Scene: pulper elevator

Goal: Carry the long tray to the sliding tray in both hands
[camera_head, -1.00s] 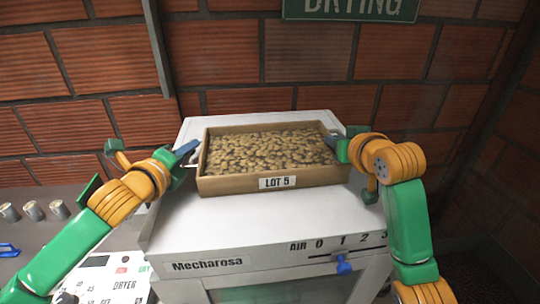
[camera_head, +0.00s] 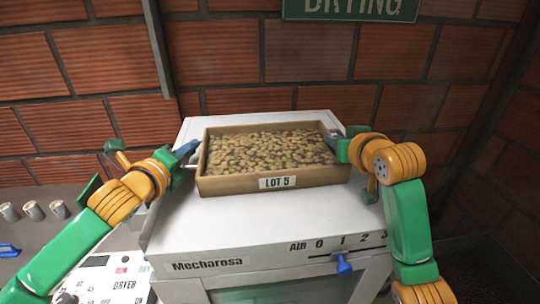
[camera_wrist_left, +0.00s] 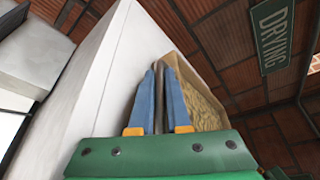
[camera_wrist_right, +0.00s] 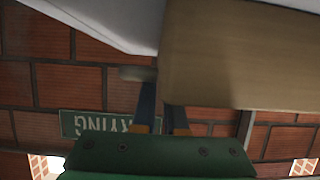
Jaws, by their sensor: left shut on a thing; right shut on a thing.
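My right gripper (camera_head: 340,150) is shut at the tray's right end; in the right wrist view (camera_wrist_right: 160,105) the fingers meet a handle beside the wooden wall. I cannot make out a separate sliding tray.
A brick wall (camera_head: 230,60) stands close behind the machine, with a green DRYING sign (camera_head: 350,8). A blue air slider (camera_head: 343,265) is on the machine's front. Several metal cups (camera_head: 34,210) stand on the counter at the left, above a dryer panel (camera_head: 110,285).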

